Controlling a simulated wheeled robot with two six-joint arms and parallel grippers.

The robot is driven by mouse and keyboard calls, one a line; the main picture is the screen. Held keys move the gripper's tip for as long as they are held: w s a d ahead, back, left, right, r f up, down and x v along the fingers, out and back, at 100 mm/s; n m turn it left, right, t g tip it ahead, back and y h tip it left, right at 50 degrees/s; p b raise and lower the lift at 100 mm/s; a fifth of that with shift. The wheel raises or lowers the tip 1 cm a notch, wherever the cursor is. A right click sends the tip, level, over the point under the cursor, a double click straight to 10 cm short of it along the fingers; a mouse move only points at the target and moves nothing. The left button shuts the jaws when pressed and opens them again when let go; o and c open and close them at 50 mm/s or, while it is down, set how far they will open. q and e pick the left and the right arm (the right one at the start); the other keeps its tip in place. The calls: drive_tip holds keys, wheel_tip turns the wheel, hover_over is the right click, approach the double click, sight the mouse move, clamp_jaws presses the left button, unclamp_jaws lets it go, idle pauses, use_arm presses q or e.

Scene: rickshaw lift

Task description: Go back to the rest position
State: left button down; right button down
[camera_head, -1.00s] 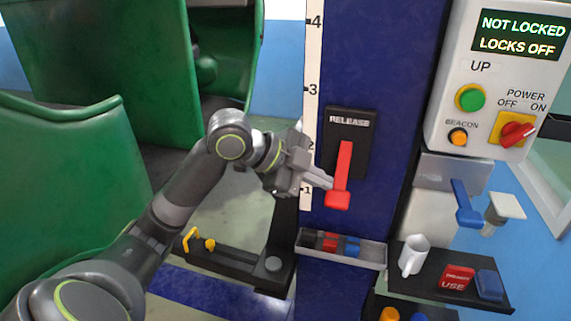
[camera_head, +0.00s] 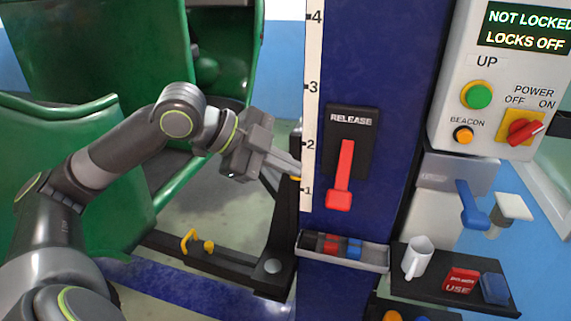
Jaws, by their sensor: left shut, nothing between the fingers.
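My left gripper (camera_head: 292,170) is shut and empty. It points right, in front of the left edge of the blue lift post (camera_head: 372,60), near the numbered scale. The red release lever (camera_head: 341,178) hangs down on its black plate on the post. The gripper is left of the lever and apart from it. My right gripper is not in view.
A control box (camera_head: 480,80) at the upper right reads "NOT LOCKED, LOCKS OFF". A grey tray (camera_head: 310,252) is fixed low on the post. A green rickshaw body (camera_head: 55,130) stands at the left.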

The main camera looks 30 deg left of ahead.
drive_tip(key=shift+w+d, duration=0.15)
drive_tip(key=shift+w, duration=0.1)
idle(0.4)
